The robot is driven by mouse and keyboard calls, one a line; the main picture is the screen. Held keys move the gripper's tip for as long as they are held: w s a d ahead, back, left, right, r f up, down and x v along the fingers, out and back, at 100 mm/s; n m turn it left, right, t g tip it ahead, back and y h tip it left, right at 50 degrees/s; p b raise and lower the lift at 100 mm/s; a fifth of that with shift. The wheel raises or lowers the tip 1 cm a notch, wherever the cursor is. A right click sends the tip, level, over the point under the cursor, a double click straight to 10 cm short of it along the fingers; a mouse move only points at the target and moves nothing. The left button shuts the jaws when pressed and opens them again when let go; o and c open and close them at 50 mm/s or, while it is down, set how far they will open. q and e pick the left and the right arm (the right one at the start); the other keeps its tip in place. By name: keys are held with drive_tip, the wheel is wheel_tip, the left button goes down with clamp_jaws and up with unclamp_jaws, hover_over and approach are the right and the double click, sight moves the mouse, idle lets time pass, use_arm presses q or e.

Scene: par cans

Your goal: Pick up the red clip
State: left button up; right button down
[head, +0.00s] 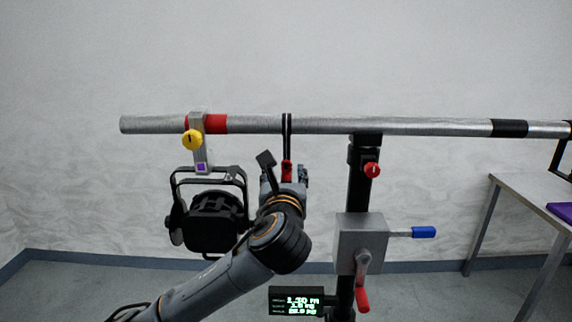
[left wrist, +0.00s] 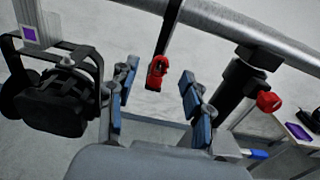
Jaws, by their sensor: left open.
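The red clip (head: 287,169) hangs at the lower end of a black strap (head: 286,135) looped over the metal bar (head: 400,126). In the left wrist view the red clip (left wrist: 157,70) shows near the upper middle, on the dark strap. My left gripper (head: 284,174) is open below the bar. In the left wrist view its blue-padded fingers (left wrist: 158,92) stand apart, one on each side of the clip in the picture, with a visible gap to it. No contact shows. My right gripper is not in view.
A black par can (head: 208,222) hangs left of my gripper from a clamp with a yellow knob (head: 192,140). A stand with a red knob (head: 372,170), grey box (head: 358,243) and blue-handled crank (head: 423,232) is at right. A table (head: 535,190) stands far right.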

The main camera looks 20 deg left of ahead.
sight(286, 164)
use_arm(q)
drive_tip(key=shift+x, duration=1.05)
drive_tip(key=p+x, duration=0.1)
drive_tip(key=x, duration=0.3)
drive_tip(key=shift+w+d+f, duration=0.1)
drive_tip(key=shift+w+f, duration=0.05)
drive_tip(key=shift+f, duration=0.05)
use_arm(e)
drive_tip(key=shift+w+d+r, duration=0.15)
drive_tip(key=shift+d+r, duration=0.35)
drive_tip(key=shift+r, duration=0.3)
use_arm(q)
clamp_jaws()
